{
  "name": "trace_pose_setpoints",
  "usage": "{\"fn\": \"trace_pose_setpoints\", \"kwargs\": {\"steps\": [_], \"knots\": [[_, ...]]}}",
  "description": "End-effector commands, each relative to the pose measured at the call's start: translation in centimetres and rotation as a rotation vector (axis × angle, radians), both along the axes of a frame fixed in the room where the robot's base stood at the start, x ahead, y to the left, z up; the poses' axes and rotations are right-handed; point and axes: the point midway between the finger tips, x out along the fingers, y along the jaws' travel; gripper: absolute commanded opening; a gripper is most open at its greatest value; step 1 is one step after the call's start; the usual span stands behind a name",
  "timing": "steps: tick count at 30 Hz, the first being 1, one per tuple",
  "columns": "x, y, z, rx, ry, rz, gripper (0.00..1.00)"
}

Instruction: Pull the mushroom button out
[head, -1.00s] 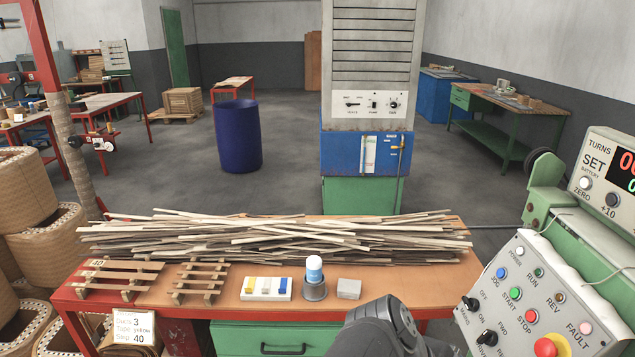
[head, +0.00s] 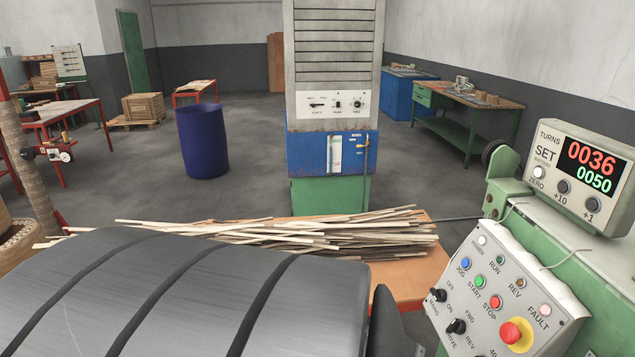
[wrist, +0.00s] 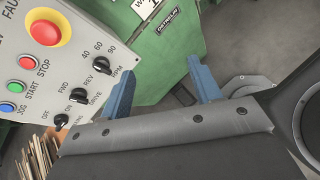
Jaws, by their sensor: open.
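The mushroom button (head: 516,335) is a red dome on a yellow ring, low on the slanted grey control panel (head: 465,262) at the right of the head view. In the wrist view the button (wrist: 44,32) is at the upper left, tilted with the panel. My gripper (wrist: 160,62) shows there as two blue fingers spread apart with nothing between them. It is to the right of the button in that view and not touching it. In the head view the gripper does not show; my dark grey arm covers the lower left and middle.
The panel also carries coloured JOG, START and STOP buttons and black rotary knobs (wrist: 66,123) close to the mushroom button. A counter display (head: 590,165) stands above, reading 0036 and 0050. Wooden strips (head: 290,232) lie on the bench. Green machine body (wrist: 165,50) is behind my fingers.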

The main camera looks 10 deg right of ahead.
Motion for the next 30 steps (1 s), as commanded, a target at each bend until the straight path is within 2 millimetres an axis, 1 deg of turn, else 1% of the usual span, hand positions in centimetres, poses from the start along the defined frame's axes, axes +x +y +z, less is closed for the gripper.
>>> {"fn": "trace_pose_setpoints", "kwargs": {"steps": [1,3,6,12,15,18,22,26,30], "knots": [[0.3,-0.1,-0.1,-0.051,0.077,0.037,0.58],[0.8,-0.5,0.2,-0.140,0.168,0.090,0.58],[2.2,-0.7,0.9,-0.278,0.273,0.178,0.58],[5.8,0.0,2.0,-0.515,0.377,0.354,0.58],[7.1,0.5,2.3,-0.583,0.391,0.410,0.58],[7.7,0.7,2.5,-0.617,0.396,0.437,0.58],[7.8,0.4,2.6,-0.626,0.396,0.441,0.58],[7.7,-0.6,2.5,-0.624,0.396,0.438,0.58],[7.7,-2.1,2.5,-0.623,0.397,0.437,0.58]]}}
